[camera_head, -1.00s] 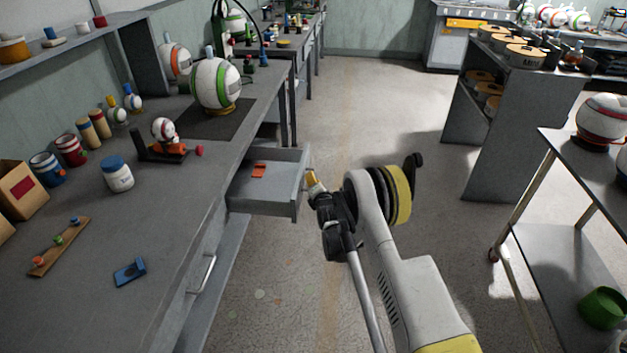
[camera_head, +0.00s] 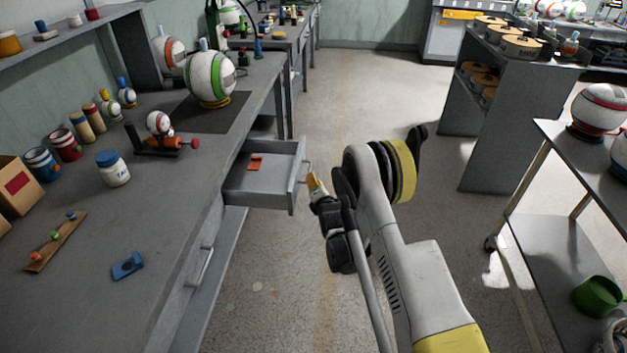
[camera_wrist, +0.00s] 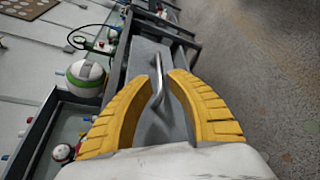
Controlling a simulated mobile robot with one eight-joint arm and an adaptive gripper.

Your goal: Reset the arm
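My gripper (camera_head: 314,183) is at the front of a pulled-out grey drawer (camera_head: 265,196), just right of its handle (camera_head: 307,172). In the wrist view the two yellow fingers of my gripper (camera_wrist: 159,78) stand apart, with the metal drawer handle (camera_wrist: 157,82) showing between them. I cannot tell whether a finger touches the handle. Nothing is held. An orange piece (camera_head: 255,162) lies in the open drawer. My arm reaches in from the lower right of the head view.
The grey workbench (camera_head: 160,250) on the left holds jars, balls and a small press (camera_head: 160,140). A cart (camera_head: 560,170) with a ball and a green bowl (camera_head: 597,296) stands right. A grey shelf unit (camera_head: 520,110) is behind it. The floor between is clear.

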